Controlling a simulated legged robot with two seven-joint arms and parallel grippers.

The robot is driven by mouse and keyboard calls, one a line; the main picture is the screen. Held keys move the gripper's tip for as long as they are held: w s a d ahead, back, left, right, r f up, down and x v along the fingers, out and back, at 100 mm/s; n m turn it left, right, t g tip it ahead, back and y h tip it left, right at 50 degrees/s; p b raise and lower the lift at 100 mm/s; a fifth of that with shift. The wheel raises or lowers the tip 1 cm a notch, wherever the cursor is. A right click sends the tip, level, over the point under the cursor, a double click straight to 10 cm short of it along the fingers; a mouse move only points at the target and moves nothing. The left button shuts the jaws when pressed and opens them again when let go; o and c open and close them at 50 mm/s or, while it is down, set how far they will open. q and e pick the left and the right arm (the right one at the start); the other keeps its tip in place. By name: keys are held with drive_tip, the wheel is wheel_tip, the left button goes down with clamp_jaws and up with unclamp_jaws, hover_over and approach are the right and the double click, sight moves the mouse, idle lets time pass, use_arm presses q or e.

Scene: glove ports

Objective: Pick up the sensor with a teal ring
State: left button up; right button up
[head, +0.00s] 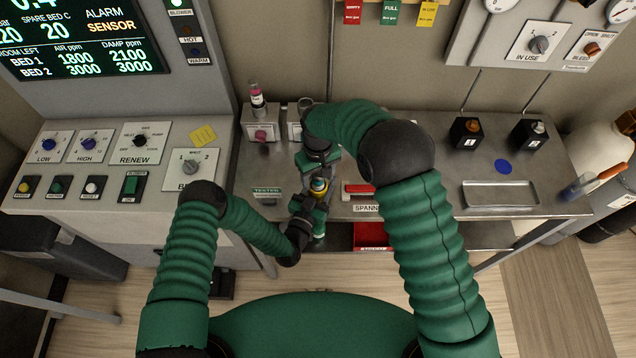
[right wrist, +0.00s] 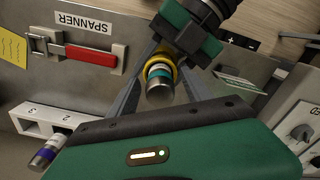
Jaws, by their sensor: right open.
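The sensor with a teal ring (right wrist: 160,82) is a short cylinder with a grey metal end and a yellow collar. My right gripper (right wrist: 162,92) is open, with one grey finger on each side of the sensor. Whether the fingers touch it I cannot tell.
A red-handled spanner (right wrist: 92,58) lies by its label.

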clamp_jaws()
idle(1.3)
